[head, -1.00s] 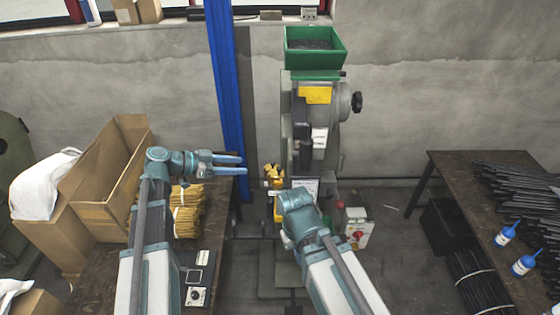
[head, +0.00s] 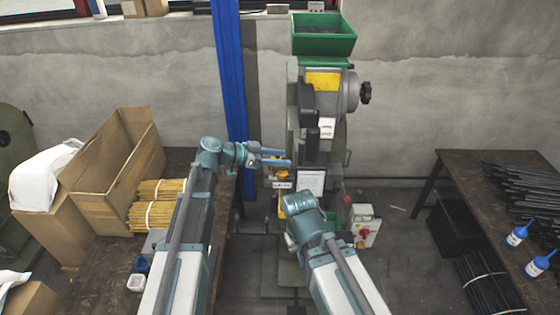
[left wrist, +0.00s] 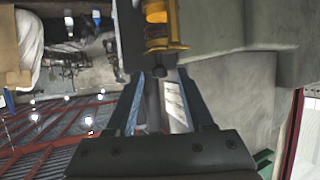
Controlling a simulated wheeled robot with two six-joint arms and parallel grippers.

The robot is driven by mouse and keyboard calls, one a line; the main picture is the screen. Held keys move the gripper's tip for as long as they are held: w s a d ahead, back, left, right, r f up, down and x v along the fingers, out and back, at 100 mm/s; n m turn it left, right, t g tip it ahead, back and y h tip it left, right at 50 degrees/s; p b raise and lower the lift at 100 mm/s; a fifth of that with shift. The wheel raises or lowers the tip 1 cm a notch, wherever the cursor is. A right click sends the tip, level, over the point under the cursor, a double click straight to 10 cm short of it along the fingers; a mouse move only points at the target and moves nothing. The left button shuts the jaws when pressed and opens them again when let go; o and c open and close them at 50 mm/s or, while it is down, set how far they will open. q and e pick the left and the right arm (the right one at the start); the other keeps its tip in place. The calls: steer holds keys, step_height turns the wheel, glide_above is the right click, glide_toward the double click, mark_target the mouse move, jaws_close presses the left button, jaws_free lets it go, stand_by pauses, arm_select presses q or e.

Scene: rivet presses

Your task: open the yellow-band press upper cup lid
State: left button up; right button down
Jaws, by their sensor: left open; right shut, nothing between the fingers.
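The press (head: 306,115) stands at the middle back. It has a yellow panel (head: 323,81) on its upper front and a green hopper (head: 324,38) on top. I cannot clearly pick out the upper cup lid. My left gripper (head: 277,157) is open, in front of the press's left side, with its fingers pointing right; I cannot tell whether they touch it. In the left wrist view, the open fingers (left wrist: 160,78) flank a grey part, and a yellow part (left wrist: 163,25) lies beyond. My right gripper (head: 300,204) is low before the press, its fingers hidden.
A white sheet (head: 311,180) and a control box with a red button (head: 362,226) are by the press. A blue post (head: 230,90) stands left of it. Tables flank both sides, the left with a cardboard box (head: 118,165), the right with dark rods (head: 525,188).

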arm_select(q)
steer(key=shift+d, duration=0.1)
jaws_close()
stand_by(0.3)
steer(key=shift+d+n+t+y, duration=0.15)
steer(key=shift+n+t+y, duration=0.45)
steer(key=shift+n+t, duration=0.55)
steer(key=n+t+y, duration=0.2)
steer(key=n+t, duration=0.1)
steer(key=shift+w+d+n+y, duration=0.15)
steer(key=shift+w+n+y, duration=0.1)
steer(key=shift+w+y, duration=0.15)
steer(key=shift+w+n+t+y, duration=0.2)
steer(key=shift+n+t+y, duration=0.3)
steer(key=shift+n+y, duration=0.35)
steer(key=shift+w+n+t+y, duration=0.2)
steer(key=shift+n+t+y, duration=0.25)
steer(key=shift+n+y, duration=0.35)
steer(key=shift+w+n+t+y, duration=0.2)
steer(key=shift+n+t+y, duration=0.3)
steer(key=shift+n+y, duration=0.3)
steer(key=shift+w+n+y, duration=0.15)
steer(key=shift+n+y, duration=0.3)
steer(key=shift+y, duration=0.2)
steer(key=shift+a+f+n+y, duration=0.1)
steer(key=shift+a+n+y, duration=0.2)
steer(key=shift+n+y, duration=0.35)
